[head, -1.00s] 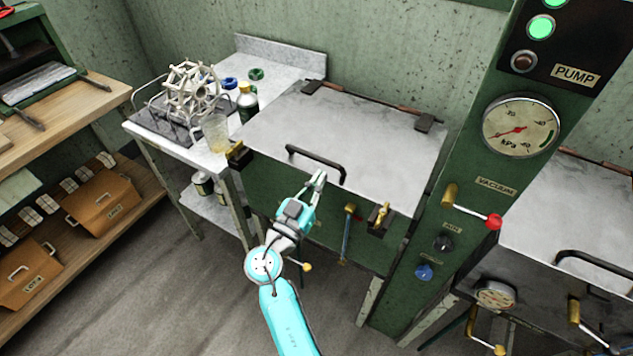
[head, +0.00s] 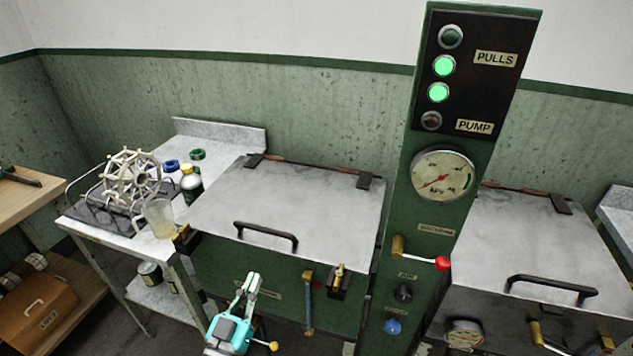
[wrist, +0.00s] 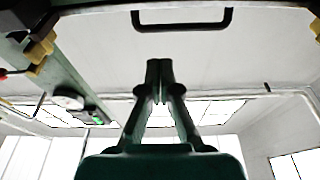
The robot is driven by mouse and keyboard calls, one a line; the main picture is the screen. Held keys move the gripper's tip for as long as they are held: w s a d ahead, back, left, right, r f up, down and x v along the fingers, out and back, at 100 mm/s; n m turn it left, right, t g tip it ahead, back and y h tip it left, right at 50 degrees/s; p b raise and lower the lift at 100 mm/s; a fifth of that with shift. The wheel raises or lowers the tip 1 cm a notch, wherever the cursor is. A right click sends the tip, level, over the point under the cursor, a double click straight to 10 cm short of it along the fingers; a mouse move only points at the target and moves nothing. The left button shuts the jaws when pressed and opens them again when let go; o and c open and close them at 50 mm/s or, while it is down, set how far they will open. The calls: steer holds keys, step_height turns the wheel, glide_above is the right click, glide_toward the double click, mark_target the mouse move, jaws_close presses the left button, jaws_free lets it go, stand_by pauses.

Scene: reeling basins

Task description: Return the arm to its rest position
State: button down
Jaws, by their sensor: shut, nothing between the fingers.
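My gripper (head: 248,284) is in front of the green cabinet of the left basin, at the lower middle of the head view. Its fingers are shut with nothing between them, and they point up. In the wrist view the closed fingers (wrist: 158,72) stand at the middle, below the dark lid handle (wrist: 182,20). The left basin's grey lid (head: 310,200) lies closed, and its black handle (head: 266,235) is above and just right of my gripper. Most of my arm is out of the head view.
The green control column (head: 405,215) with a gauge (head: 442,174) and a red-tipped lever (head: 441,263) stands to the right. Another lidded basin (head: 515,240) is beyond it. A side table (head: 90,222) with a reel (head: 132,176), beaker (head: 159,217) and bottles stands left. A wooden shelf (head: 22,207) is far left.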

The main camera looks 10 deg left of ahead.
steer(key=s+d+f+n+g+y, duration=0.3)
steer(key=d+f+n+g, duration=0.15)
steer(key=d+f, duration=1.45)
steer(key=s+d+f+g+y, duration=0.1)
steer(key=s+d+f+g, duration=0.25)
steer(key=s+d, duration=0.85)
steer(key=s+d+r+m, duration=0.1)
steer(key=s+d+r, duration=0.2)
steer(key=s+r, duration=0.2)
steer(key=s+d+r+m+t+h, duration=0.1)
steer(key=s+d+r, duration=0.2)
steer(key=s, duration=0.6)
steer(key=s+d+r+m+t+h, duration=0.1)
steer(key=s+d+r, duration=0.3)
steer(key=s+r, duration=0.2)
steer(key=shift+s+r, duration=0.4)
steer(key=shift+r, duration=0.25)
steer(key=shift+m, duration=0.25)
